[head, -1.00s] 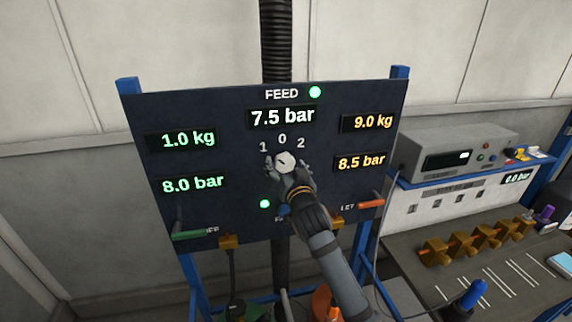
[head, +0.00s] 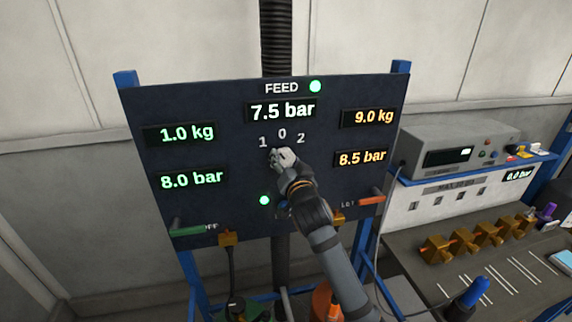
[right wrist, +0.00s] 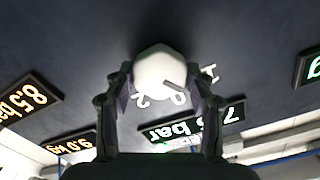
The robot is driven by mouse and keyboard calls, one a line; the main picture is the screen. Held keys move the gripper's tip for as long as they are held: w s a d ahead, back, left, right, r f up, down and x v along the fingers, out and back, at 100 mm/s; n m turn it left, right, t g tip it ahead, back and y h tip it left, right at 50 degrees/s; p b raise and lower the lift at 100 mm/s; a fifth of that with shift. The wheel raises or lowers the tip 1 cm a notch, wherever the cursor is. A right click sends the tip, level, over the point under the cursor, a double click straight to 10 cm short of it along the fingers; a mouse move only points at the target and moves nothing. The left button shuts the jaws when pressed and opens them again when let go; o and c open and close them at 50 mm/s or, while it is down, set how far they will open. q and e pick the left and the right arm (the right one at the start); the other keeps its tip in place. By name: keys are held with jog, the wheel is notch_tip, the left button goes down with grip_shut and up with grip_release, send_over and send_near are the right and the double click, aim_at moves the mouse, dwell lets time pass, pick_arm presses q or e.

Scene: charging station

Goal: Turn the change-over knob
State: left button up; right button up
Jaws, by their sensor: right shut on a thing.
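The change-over knob (right wrist: 158,72) is a pale, rounded knob on the dark panel (head: 215,110), below the marks 1, 0 and 2. In the right wrist view a grey pointer bar on it slants toward the 0. My right gripper (right wrist: 160,88) is shut on the knob, with one finger on each side. In the head view the right gripper (head: 282,160) covers most of the knob. My left gripper is not in view.
The panel has several lit displays, a green lever (head: 188,231) at lower left and an orange-red lever (head: 371,200) at lower right. A workbench (head: 420,285) with brass blocks and a grey instrument (head: 455,150) stands to the right.

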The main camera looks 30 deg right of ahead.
jog(key=m+b, duration=0.2)
jog(key=m, duration=0.2)
jog(key=shift+f+m+b, duration=0.15)
jog(key=shift+m+b, duration=0.15)
jog(key=shift+b, duration=0.1)
jog(key=m+b, duration=0.2)
jog(key=m, duration=0.1)
jog(key=shift+m, duration=0.4)
jog(key=m+b, duration=0.3)
jog(key=m, duration=0.2)
jog(key=shift+m+b, duration=0.7)
jog(key=shift+m, duration=0.4)
jog(key=o, duration=1.2)
jog(key=shift+d, duration=0.1)
jog(key=shift+c, duration=0.2)
